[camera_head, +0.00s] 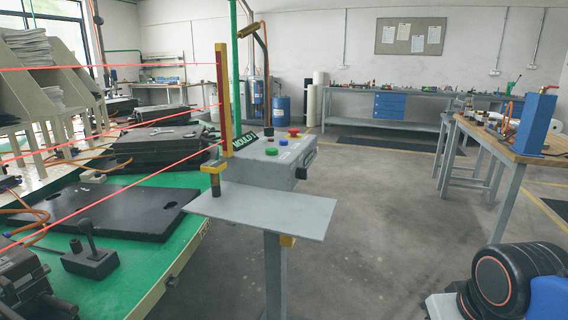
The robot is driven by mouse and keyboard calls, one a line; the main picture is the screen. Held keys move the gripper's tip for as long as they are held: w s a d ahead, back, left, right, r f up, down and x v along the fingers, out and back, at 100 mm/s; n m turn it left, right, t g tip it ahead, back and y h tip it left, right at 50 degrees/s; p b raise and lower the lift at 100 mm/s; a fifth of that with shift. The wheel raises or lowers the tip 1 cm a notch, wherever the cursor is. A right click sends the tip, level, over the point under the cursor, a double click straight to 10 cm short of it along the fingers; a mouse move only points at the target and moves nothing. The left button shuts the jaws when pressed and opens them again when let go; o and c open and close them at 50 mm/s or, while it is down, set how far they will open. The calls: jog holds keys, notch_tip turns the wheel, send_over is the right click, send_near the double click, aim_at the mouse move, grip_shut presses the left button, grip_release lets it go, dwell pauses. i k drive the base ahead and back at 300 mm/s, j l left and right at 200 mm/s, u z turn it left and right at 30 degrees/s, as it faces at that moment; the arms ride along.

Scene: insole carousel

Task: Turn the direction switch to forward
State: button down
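A grey control box (262,165) stands at the centre, beyond a flat grey plate. Its top carries a green button (271,151), a blue button (283,142), a red mushroom button (294,131) and a small dark knob (268,132). My gripper is out of view; only a black and blue part of my arm shows at the bottom right.
The grey plate (265,208) on a post juts out before the box. A yellow post (223,100) with red beams stands left of it. The green carousel table (190,232) carries black moulds. A wooden workbench (515,150) is at right. Open floor lies between.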

aim_at(269, 131)
jog(key=i+l, duration=1.05)
jog(key=i, duration=0.15)
jog(key=i+l+u, duration=0.2)
jog(key=u, duration=0.15)
jog(key=i+l+u, duration=0.15)
jog(key=u, duration=0.25)
jog(key=i+l+u, duration=0.1)
jog(key=l+u, duration=0.25)
jog(key=u, duration=0.75)
